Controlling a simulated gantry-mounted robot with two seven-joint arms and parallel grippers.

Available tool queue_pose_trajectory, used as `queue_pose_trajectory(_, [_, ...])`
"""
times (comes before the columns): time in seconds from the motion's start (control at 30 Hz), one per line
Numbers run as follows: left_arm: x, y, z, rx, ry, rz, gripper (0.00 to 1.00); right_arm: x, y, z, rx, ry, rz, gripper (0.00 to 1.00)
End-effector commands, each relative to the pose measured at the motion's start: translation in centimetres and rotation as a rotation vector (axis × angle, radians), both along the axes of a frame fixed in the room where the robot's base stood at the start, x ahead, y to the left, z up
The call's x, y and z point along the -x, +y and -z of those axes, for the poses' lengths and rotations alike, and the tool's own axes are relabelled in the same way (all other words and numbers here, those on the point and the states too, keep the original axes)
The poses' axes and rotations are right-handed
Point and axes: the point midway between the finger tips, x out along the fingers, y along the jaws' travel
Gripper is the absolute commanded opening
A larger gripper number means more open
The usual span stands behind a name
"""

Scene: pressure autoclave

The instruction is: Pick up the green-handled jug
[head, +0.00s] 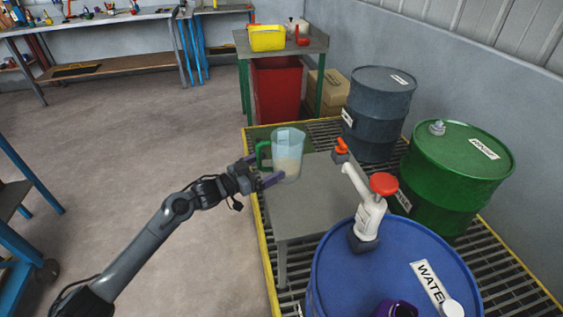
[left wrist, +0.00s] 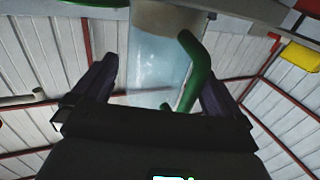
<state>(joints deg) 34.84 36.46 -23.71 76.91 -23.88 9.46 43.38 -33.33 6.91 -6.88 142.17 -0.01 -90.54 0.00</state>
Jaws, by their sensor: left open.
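The jug (head: 288,155) is clear with a pale lower part and a green handle (head: 262,154) on its left side. It stands upright on a small grey table (head: 315,195). My left gripper (head: 264,170) is open at the jug's near left side, with its purple fingers pointing toward it. In the left wrist view the jug (left wrist: 150,72) and its green handle (left wrist: 200,70) appear between the two spread fingers (left wrist: 155,85). I cannot tell whether either finger touches it.
A blue water drum (head: 395,265) with a white, red-topped pump (head: 368,215) stands close on the near right. Green (head: 455,175) and dark grey (head: 378,110) drums stand behind. A small purple-and-black item (head: 397,309) shows at the bottom edge. Open floor lies left.

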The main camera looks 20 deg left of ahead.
Motion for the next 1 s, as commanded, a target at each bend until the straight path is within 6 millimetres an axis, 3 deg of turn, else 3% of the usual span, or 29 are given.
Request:
queue_pose_trajectory(0.03, [-0.6,-0.4,0.6,0.001,-0.002,0.0,1.0,0.0,0.0,1.1,0.0,0.0,0.0,0.93])
queue_pose_trajectory(0.2, [-2.2,-1.5,0.5,0.001,-0.002,0.0,1.0,0.0,0.0,2.2,0.0,0.002,0.0,0.93])
queue_pose_trajectory(0.6, [-3.0,-2.0,0.2,-0.001,-0.001,0.0,1.0,0.0,0.0,2.4,0.0,0.0,0.0,0.93])
queue_pose_trajectory(0.9, [-3.0,-2.0,0.2,-0.001,-0.001,0.0,0.56,0.0,0.0,2.4,0.0,0.0,0.0,0.93])
queue_pose_trajectory(1.0, [-3.0,-2.0,0.1,0.0,-0.004,0.0,0.52,-0.1,0.0,2.4,0.0,-0.001,0.0,0.93])
